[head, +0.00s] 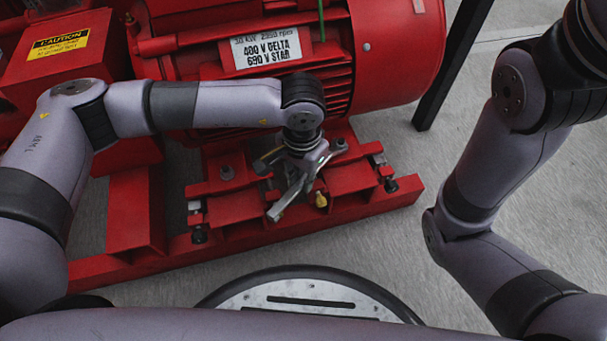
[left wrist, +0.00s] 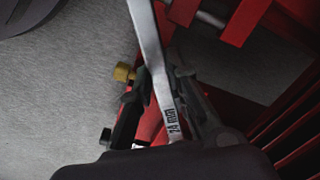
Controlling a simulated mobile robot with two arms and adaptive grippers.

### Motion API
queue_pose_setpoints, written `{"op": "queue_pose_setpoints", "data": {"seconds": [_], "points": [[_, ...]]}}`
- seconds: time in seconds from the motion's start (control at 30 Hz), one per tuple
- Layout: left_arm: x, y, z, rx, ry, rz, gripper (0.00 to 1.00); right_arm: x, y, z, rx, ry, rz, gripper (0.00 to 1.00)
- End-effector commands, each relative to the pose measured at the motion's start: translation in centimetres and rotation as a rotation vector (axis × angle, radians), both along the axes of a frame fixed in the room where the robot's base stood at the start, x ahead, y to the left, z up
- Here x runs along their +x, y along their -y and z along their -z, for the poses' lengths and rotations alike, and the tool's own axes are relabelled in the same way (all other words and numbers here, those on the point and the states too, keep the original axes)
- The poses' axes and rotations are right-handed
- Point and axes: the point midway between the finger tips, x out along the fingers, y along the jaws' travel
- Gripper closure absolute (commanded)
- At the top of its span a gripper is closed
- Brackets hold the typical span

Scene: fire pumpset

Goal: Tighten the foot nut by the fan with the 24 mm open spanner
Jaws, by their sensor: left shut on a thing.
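My left gripper (head: 300,178) is shut on a grey spanner (head: 281,207) low in front of the red motor (head: 390,60). In the left wrist view the spanner (left wrist: 150,45) runs up from between the fingers (left wrist: 160,88) and bears "24 mm"; its far end is out of that view. A grey foot nut (head: 341,145) shows just right of the gripper on the motor's foot, towards the motor's right end. Another foot nut (head: 227,172) is to the left. I cannot see the spanner touching either nut. My right gripper is out of view.
The red base frame (head: 240,240) carries jacking bolts (head: 390,184) near its front edge. A brass-coloured knob (head: 320,199) is close below the gripper. A black post (head: 450,65) stands at right.

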Motion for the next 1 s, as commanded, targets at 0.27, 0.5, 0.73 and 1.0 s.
{"op": "queue_pose_setpoints", "data": {"seconds": [0.27,0.5,0.73,1.0], "points": [[-1.2,-0.8,0.0,0.0,0.0,0.0,1.0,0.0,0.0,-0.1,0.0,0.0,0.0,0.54],[-2.2,-1.5,0.0,0.0,0.0,0.001,1.0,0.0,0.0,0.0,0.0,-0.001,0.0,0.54],[-3.2,-2.1,0.0,0.0,0.0,0.001,1.0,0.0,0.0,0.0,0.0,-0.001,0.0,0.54],[-4.2,-2.8,0.0,-0.001,0.001,0.0,1.0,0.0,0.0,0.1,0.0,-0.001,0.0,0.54]]}}
